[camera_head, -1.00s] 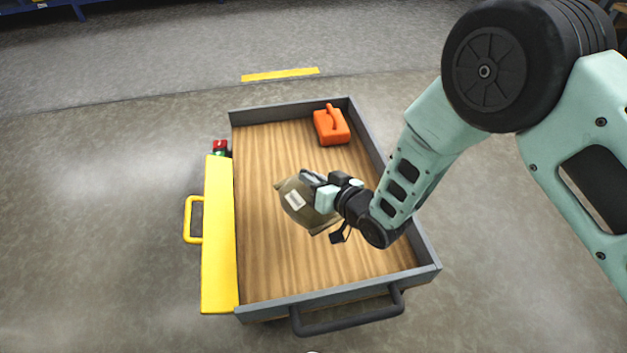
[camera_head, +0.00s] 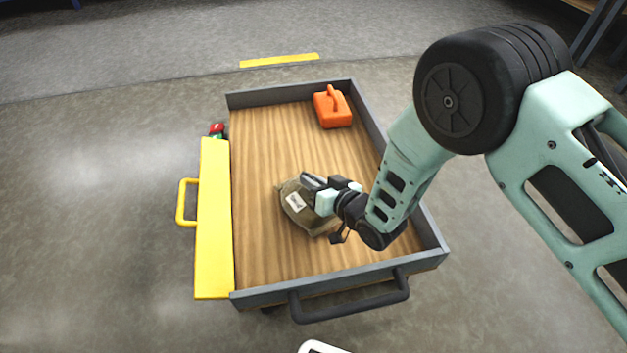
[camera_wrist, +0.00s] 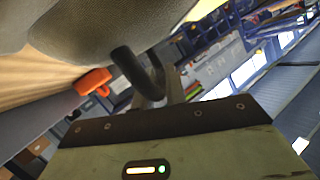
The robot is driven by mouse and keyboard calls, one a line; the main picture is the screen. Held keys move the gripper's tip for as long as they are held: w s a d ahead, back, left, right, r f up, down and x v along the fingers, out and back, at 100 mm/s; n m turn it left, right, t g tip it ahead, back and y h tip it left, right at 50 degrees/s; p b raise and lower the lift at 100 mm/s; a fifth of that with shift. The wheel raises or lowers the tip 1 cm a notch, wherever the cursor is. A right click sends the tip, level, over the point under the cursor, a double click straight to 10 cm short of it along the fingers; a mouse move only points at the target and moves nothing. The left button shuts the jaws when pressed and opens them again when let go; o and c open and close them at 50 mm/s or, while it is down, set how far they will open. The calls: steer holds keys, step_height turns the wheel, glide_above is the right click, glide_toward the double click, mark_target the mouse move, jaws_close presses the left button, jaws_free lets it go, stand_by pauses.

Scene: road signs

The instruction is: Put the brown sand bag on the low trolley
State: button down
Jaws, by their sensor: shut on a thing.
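The brown sand bag (camera_head: 296,212), with a white label, is over the middle of the low trolley's wooden deck (camera_head: 265,160). My gripper (camera_head: 312,183) is shut on the bag's upper edge, reaching in from the right. In the wrist view the bag (camera_wrist: 80,28) fills the top left, close to the dark gripper fingers (camera_wrist: 140,75). The bag is at or very near the deck; I cannot tell whether its whole underside rests on it. The trolley has a grey rim and a dark handle (camera_head: 350,303) at its near end.
An orange container (camera_head: 332,108) stands in the trolley's far right corner; it also shows in the wrist view (camera_wrist: 93,81). The deck's left part is clear.

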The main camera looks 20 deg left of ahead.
steer(key=c, duration=1.4)
jaws_free()
steer(key=shift+c, duration=0.2)
steer(key=shift+r, duration=0.1)
steer(key=p+v, duration=0.4)
steer(key=v, duration=0.3)
steer(key=shift+s+d, duration=0.1)
steer(key=shift+d, duration=0.15)
